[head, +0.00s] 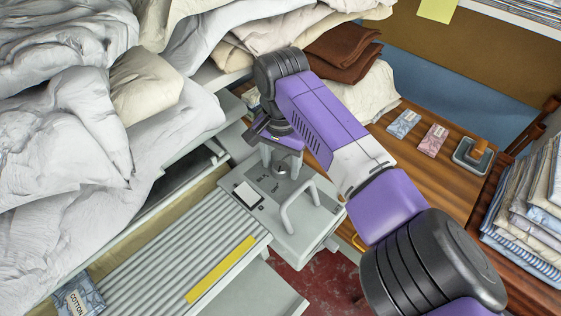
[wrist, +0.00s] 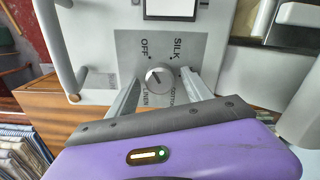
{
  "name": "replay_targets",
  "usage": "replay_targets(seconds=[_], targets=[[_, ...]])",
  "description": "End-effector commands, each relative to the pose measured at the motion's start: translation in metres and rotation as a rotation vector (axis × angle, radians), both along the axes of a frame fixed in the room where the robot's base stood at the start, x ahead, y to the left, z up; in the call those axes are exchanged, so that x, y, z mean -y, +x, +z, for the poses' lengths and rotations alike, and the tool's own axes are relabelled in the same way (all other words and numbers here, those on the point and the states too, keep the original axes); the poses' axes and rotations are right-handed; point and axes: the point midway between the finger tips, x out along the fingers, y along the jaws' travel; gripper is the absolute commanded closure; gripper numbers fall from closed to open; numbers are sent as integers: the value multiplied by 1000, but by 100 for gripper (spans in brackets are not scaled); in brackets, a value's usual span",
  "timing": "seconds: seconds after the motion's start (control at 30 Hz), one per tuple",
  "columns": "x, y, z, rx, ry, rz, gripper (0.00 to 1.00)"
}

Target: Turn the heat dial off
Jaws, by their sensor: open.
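The heat dial (wrist: 160,79) is a round silver knob on a grey plate marked OFF, SILK, COTTON and LINEN. OFF is at its upper left in the wrist view, SILK at upper right, and COTTON and LINEN nearer my gripper. My gripper (wrist: 160,84) is open, with one finger on each side of the dial; contact is unclear. In the head view, the dial (head: 281,173) sits on the ironer's end panel, just below my gripper's fingers (head: 281,163).
A grey bar handle (head: 299,206) stands beside the dial, and a white square (head: 248,196) lies on the panel's other side. The slatted bed (head: 160,250) with a yellow strip is in front. Piled linens (head: 70,130) crowd the left. A wooden table (head: 440,175) stands right.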

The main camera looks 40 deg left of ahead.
Motion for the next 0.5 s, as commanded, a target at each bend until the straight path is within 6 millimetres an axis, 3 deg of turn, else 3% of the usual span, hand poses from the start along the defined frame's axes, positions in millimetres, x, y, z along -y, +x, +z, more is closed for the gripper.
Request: replay_targets(seconds=[0.2,0.5], targets=[[0,0,0,0,0,0,41],[0,0,0,0,0,1,100]])
